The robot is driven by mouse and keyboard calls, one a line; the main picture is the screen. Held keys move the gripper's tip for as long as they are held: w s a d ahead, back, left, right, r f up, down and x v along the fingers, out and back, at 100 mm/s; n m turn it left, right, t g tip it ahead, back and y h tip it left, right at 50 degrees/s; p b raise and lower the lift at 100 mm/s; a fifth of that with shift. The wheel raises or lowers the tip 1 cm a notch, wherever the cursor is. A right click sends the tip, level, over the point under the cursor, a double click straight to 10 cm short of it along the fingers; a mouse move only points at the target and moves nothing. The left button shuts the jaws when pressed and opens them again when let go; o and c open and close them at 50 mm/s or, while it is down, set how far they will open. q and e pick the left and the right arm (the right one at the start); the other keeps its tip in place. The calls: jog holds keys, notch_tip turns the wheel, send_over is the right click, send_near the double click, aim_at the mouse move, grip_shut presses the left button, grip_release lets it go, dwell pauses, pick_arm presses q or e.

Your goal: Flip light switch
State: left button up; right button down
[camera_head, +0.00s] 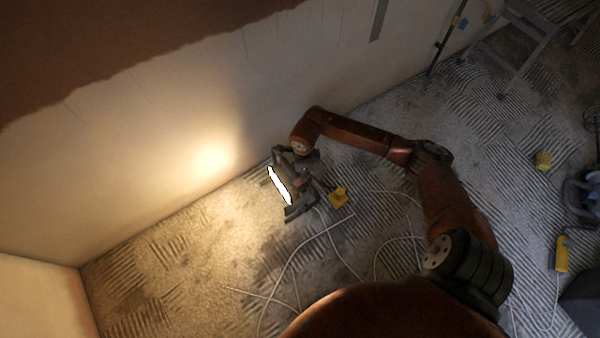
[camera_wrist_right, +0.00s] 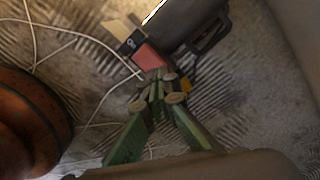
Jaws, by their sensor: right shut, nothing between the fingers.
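A work lamp (camera_head: 280,186) stands on the floor by the wall with its bright panel lit, facing left. In the right wrist view its dark housing (camera_wrist_right: 185,22) shows at the top, with a red switch (camera_wrist_right: 150,57) beside a label reading "On". My right gripper (camera_head: 309,178) is over the back of the lamp. In the wrist view its fingers (camera_wrist_right: 158,82) are shut and empty, with the tips just below the red switch in the picture. I cannot tell if they touch it. My left gripper is not in view.
A pale wall (camera_head: 150,130) with a light patch runs behind the lamp. Pale cables (camera_head: 290,265) lie on the floor around it. A yellow object (camera_head: 338,198) is right of the lamp. A ladder (camera_head: 515,45) stands at the upper right. Floor left of the lamp is clear.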

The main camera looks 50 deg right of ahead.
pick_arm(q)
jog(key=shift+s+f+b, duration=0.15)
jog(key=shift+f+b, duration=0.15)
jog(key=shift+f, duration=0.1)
pick_arm(e)
jog(key=shift+f, duration=0.65)
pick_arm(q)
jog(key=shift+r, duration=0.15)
pick_arm(e)
jog(key=shift+r, duration=0.15)
jog(key=shift+r+p, duration=0.65)
jog(key=shift+r, duration=0.3)
jog(key=shift+r+p, duration=1.35)
jog(key=shift+r, duration=1.15)
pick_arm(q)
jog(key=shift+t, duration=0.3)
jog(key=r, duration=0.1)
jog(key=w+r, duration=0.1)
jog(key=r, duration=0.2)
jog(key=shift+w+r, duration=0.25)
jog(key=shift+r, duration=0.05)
pick_arm(e)
jog(key=shift+f, duration=0.1)
